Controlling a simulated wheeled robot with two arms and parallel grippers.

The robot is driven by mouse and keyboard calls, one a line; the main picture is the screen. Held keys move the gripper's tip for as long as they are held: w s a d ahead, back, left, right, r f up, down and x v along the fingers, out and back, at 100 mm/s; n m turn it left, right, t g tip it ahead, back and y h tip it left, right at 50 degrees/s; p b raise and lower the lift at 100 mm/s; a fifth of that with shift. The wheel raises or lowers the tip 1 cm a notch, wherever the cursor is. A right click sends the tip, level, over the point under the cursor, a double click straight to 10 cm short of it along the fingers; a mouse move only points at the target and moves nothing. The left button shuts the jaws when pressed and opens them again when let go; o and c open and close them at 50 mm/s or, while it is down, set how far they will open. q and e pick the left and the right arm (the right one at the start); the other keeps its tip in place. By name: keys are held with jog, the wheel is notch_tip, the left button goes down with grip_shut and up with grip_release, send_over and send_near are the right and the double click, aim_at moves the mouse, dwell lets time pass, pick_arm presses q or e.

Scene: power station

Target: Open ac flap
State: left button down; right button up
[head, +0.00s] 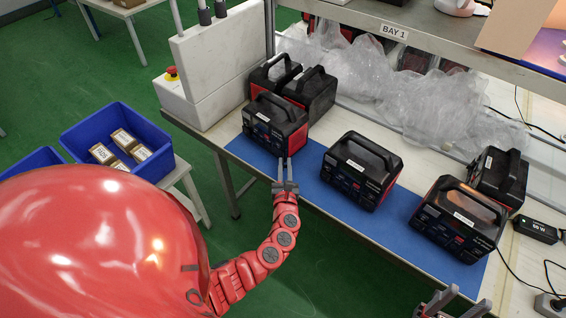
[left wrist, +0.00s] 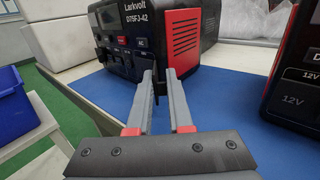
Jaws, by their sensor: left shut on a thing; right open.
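A black and red power station (head: 275,125) stands at the left end of the blue mat, its front toward me. In the left wrist view the same power station (left wrist: 185,35) reads "Larkvolt DTSFJ-42" and has a small "AC" label on its front. A thin dark flap (left wrist: 157,78) shows below that label, between the fingertips. My left gripper (head: 284,165) is at the station's lower front, and its two grey fingers (left wrist: 160,82) are shut on the flap's edge. How far the flap is swung out is hard to tell. My right gripper (head: 448,303) is open and empty at the bottom edge.
More power stations (head: 361,170) (head: 459,219) stand to the right on the blue mat (head: 310,180), others behind. Plastic wrap (head: 350,65) lies along the back under the "BAY 1" shelf. A white box (head: 222,60) and blue bin (head: 115,140) are left.

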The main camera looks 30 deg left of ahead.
pick_arm(q)
jog(key=shift+w+d, duration=0.1)
dwell(0.5)
jog(key=c, duration=0.9)
grip_release()
jog(key=b+v, duration=0.3)
jog(key=v, duration=1.4)
jog(key=shift+d, duration=0.25)
jog(key=shift+f, duration=0.15)
